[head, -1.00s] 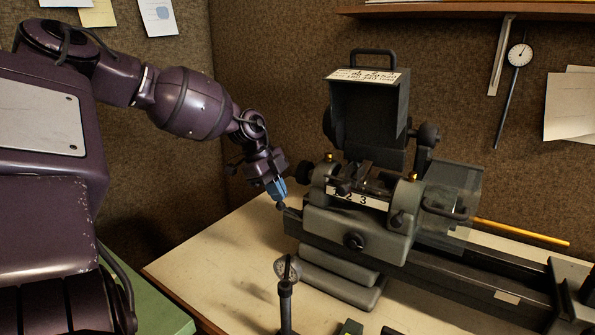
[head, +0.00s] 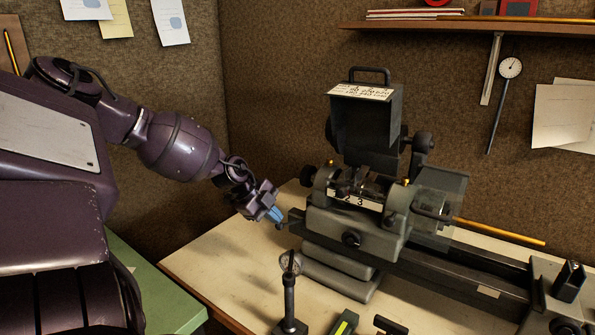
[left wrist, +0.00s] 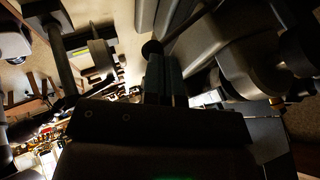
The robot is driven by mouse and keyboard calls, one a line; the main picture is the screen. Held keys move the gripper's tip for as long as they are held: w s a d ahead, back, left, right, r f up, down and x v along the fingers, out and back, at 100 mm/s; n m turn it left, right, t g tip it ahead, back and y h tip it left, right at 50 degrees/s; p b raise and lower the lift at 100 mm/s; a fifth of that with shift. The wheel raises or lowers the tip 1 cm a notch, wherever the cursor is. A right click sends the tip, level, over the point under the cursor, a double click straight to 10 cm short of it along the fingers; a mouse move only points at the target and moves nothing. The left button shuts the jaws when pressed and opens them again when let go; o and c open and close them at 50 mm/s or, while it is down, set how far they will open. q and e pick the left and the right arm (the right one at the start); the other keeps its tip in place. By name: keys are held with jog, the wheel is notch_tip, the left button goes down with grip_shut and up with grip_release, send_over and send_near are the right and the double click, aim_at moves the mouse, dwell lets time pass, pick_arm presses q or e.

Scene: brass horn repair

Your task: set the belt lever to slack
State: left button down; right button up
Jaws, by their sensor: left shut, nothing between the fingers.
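The grey lathe headstock (head: 345,228) stands on the bench, with its dark belt cover (head: 365,122) raised above it. A small dark round-ended part (head: 281,226) sticks out at its left end; I cannot tell for sure whether it is the belt lever. My left gripper (head: 273,215) has blue fingers, shut and empty, pointing down and right close beside that part. In the left wrist view, the shut fingers (left wrist: 165,78) lie near a dark round knob (left wrist: 152,48); I cannot tell whether they touch. The lever's setting is not readable. My right gripper is out of view.
A dial gauge on a stand (head: 289,295) rises in front of the lathe. The lathe bed (head: 450,270) runs right, with a clear guard (head: 440,205) beside the headstock. A shelf (head: 450,25) hangs above. The bench left of the lathe (head: 225,265) is clear.

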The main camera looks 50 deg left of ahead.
pick_arm(q)
jog(key=shift+s+d+f, duration=0.1)
jog(key=shift+s+f, duration=0.2)
jog(key=shift+f, duration=0.3)
jog(key=shift+s+d+f, duration=0.1)
jog(key=shift+s+f, duration=0.15)
jog(key=shift+f, duration=0.3)
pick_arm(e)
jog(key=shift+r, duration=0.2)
pick_arm(q)
jog(key=shift+f, duration=0.1)
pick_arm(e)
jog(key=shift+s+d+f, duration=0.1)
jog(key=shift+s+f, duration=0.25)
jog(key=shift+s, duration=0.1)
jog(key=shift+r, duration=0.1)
